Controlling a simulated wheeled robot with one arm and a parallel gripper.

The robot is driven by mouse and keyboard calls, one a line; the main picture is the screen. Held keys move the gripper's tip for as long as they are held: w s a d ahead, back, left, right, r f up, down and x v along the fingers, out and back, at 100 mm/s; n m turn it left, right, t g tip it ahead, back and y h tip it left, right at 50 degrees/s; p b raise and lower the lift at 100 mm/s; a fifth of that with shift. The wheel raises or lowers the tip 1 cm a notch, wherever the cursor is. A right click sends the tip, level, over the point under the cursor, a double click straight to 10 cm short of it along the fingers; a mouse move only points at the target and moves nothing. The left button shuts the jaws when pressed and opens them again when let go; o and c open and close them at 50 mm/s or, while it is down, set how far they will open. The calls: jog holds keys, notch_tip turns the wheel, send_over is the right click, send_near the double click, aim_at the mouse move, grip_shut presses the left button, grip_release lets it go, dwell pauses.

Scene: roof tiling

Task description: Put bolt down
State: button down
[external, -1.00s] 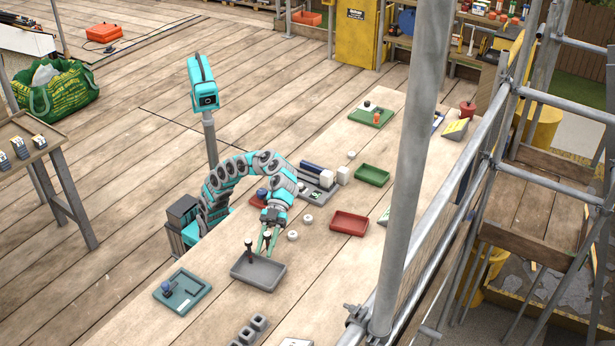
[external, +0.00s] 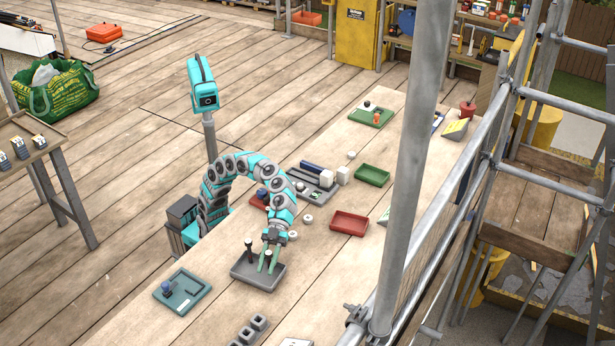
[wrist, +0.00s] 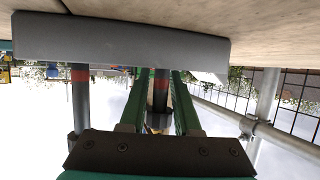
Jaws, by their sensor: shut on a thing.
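The grey tray (external: 262,284) lies on the wooden bench. My gripper (external: 266,265) points down over it, its green fingers shut on a dark bolt (external: 269,254). In the wrist view this bolt (wrist: 160,92), with a reddish band, is between the two fingers (wrist: 161,105), its tip close to the tray (wrist: 120,38); I cannot tell whether it touches. A second dark bolt (external: 248,247) stands upright at the tray's left side, apart from my gripper; it also shows in the wrist view (wrist: 80,100).
A teal tray (external: 190,303) is to the left. A red tray (external: 349,223) and a green tray (external: 372,175) are to the right. White round pieces (external: 308,218) lie behind the grey tray. Grey hollow blocks (external: 250,330) stand in front. A scaffold pole (external: 405,170) rises at the bench's right side.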

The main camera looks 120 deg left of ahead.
jog(key=shift+f+b, duration=0.2)
jog(key=shift+b, duration=0.1)
jog(key=c, duration=0.6)
grip_release()
jog(key=shift+r, duration=0.15)
jog(key=shift+r+p, duration=0.15)
jog(key=shift+p, duration=0.3)
jog(key=b+v, duration=0.1)
jog(key=v, duration=1.1)
